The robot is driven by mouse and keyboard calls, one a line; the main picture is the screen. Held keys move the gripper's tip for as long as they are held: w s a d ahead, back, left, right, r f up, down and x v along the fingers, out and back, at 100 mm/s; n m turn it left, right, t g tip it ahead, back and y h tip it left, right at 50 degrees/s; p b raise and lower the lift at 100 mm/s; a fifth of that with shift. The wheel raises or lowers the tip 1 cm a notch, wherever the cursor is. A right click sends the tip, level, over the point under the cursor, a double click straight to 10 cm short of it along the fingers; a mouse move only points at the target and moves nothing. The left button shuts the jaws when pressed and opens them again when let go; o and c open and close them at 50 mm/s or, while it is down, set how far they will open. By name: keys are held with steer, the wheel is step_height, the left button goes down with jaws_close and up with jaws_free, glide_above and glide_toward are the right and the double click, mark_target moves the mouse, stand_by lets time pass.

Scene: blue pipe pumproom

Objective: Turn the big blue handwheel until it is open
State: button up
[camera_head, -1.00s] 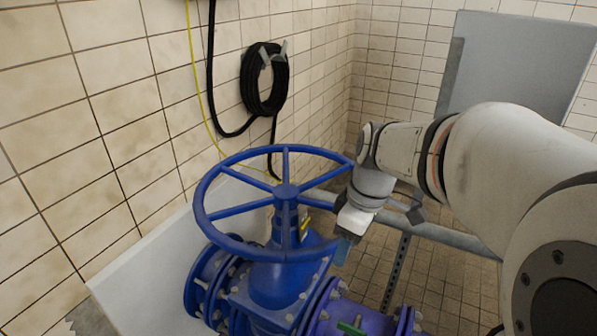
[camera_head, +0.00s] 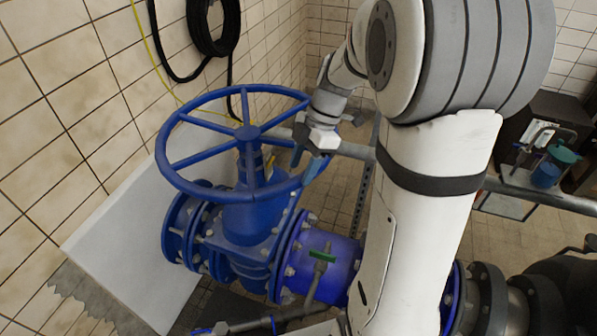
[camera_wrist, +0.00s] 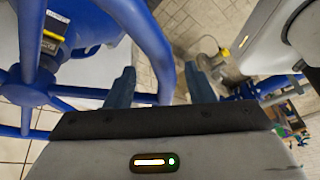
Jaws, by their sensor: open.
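The big blue handwheel (camera_head: 172,179) lies nearly flat on top of the blue valve body (camera_head: 245,222) in the head view. It has several spokes and a central hub. My gripper (camera_head: 306,163) is at the right side of its rim, pointing down. In the wrist view the rim (camera_wrist: 151,45) passes between the two fingers of my gripper (camera_wrist: 160,88), and the hub shows at the left. The fingers are open and apart. I cannot tell whether either finger touches the rim.
A grey horizontal pipe (camera_head: 357,151) runs behind the wheel. A green-handled small valve (camera_head: 321,256) sits on the pipe at the lower right. A black hose coil (camera_head: 212,25) hangs on the tiled wall. A white panel (camera_head: 130,235) stands at the left.

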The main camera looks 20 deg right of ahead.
steer(key=shift+x, duration=1.35)
steer(key=shift+c, duration=0.6)
jaws_close()
